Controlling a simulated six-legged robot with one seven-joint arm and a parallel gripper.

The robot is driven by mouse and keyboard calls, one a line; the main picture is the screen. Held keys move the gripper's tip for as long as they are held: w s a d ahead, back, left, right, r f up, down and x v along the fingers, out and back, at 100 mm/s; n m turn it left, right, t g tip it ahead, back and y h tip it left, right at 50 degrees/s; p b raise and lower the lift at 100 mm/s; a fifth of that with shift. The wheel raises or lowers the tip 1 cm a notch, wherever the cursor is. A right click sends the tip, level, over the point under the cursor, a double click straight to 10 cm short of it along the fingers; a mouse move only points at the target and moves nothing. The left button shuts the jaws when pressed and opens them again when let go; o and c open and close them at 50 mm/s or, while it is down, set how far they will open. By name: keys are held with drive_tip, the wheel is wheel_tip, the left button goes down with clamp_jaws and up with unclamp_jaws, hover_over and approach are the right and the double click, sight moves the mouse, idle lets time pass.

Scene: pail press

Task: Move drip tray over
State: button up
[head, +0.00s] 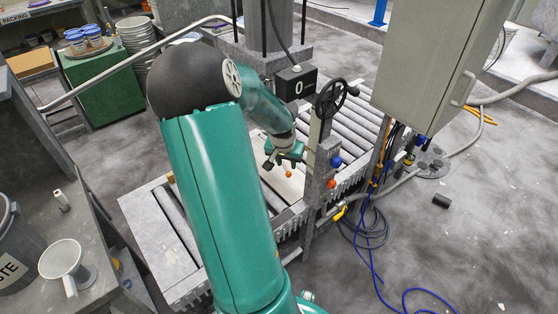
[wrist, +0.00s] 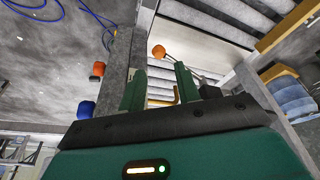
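A pale flat plate (head: 284,184), which looks like the drip tray, lies over the roller conveyor below my gripper in the head view. It also shows as a pale panel in the wrist view (wrist: 205,24). A small orange ball knob (head: 288,174) on a thin dark stem stands at it; in the wrist view the knob (wrist: 158,51) appears beyond and between my fingertips. My gripper (head: 282,160) is above the plate. In the wrist view its two green fingers (wrist: 158,78) are apart with nothing seen gripped. My arm hides part of the conveyor.
A grey post with a black handwheel (head: 331,98), a blue knob (head: 336,161) and an orange knob (head: 332,183) stands just right of my gripper. Conveyor rollers (head: 350,112) run behind. A grey cabinet (head: 440,60) and hanging cables are at right.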

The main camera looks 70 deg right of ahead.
sight(289, 173)
drive_tip(key=x, duration=0.7)
drive_tip(key=shift+s+f, duration=0.1)
drive_tip(key=shift+s, duration=0.05)
drive_tip(key=shift+d+f, duration=0.1)
drive_tip(key=shift+f, duration=0.05)
drive_tip(key=shift+c, duration=0.6)
drive_tip(key=c, duration=0.4)
